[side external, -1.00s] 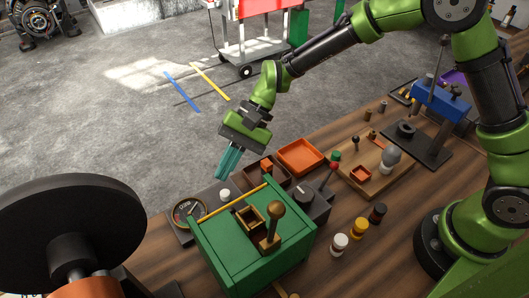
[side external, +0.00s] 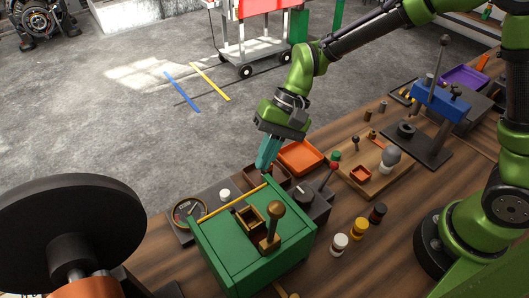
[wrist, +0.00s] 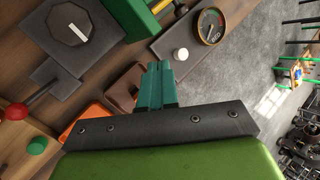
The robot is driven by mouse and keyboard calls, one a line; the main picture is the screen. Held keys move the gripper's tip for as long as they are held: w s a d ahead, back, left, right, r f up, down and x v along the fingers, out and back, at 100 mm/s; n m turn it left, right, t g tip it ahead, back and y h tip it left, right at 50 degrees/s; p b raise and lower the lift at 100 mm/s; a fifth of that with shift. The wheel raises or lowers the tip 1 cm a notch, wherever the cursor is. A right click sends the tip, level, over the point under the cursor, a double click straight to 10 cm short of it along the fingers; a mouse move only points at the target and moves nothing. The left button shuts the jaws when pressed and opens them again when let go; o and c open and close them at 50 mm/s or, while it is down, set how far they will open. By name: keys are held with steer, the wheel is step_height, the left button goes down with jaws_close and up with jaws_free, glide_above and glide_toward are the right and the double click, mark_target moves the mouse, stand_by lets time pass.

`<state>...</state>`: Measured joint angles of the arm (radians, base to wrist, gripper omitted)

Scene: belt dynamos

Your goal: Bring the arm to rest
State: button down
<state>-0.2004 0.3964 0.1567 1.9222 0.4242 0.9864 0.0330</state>
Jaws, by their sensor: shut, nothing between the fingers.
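My gripper (side external: 265,167) hangs above the bench in the side view, over the brown tray (side external: 281,179) at the far edge. Its teal fingers are together with nothing between them. In the wrist view the fingers (wrist: 157,68) also lie side by side, with the brown tray (wrist: 124,88) partly hidden behind them. I cannot tell the exact height of the fingertips above the tray.
A green box (side external: 245,257) with a knobbed lever stands near the front. Left of it are a gauge (side external: 187,212) and a large black disc (side external: 70,235). An orange tray (side external: 301,156), a wooden board (side external: 378,165) and a blue lever press (side external: 438,100) stand to the right.

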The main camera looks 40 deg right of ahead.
steer(key=s+d+r+t+h, duration=0.1)
steer(key=s+d+r+t, duration=0.1)
steer(key=s+d+r, duration=0.2)
steer(key=s+d+r+t+h, duration=0.2)
steer(key=s+d+r+t, duration=0.1)
steer(key=d, duration=0.6)
steer(key=s+d+r+t+h, duration=0.1)
steer(key=s+d+r+t, duration=0.2)
steer(key=d+r, duration=0.4)
steer(key=shift+s+n, duration=0.4)
steer(key=shift+s, duration=0.5)
